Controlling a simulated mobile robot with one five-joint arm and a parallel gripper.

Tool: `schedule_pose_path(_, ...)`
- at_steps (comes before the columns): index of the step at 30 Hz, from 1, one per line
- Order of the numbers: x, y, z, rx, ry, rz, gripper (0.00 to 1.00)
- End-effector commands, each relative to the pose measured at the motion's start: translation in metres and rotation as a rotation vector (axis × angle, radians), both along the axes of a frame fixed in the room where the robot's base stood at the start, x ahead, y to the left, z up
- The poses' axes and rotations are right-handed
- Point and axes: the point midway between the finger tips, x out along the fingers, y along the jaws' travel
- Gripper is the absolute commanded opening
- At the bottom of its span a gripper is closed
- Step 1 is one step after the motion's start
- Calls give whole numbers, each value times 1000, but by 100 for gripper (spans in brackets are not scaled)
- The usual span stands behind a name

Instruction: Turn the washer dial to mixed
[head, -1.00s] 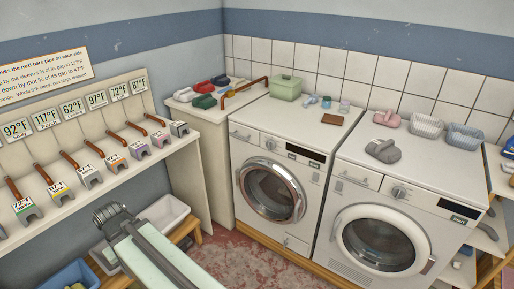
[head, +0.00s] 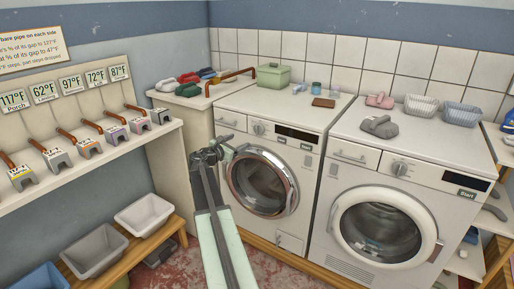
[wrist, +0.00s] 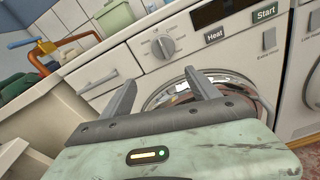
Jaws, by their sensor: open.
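Two front-loading machines stand side by side, and I cannot tell by label which is the washer. The left machine (head: 300,165) has a chrome-ringed door and a round dial (head: 258,128) left of its dark display. In the wrist view this dial (wrist: 163,46) is above and beyond my fingers, with marks around it too small to read. The right machine (head: 345,165) has a white-ringed door and its own dial (head: 400,168). My gripper (head: 222,146) is open and empty in front of the left machine, lower than its dial and apart from it. It also shows in the wrist view (wrist: 160,82).
The left machine's Heat button (wrist: 215,35) and Start button (wrist: 265,13) are right of its dial. A pipe shelf (head: 95,165) with several clamps is at left. Bins (head: 97,250) stand on a low bench. Red floor (head: 265,270) shows in front.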

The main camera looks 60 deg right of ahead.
Motion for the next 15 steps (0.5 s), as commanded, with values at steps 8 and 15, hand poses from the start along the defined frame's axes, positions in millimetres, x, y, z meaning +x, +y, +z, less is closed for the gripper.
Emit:
schedule_pose_path(8,-19,-47,12,-109,233,8,70)
schedule_pose_path(15,-19,-70,12,-108,230,5,70)
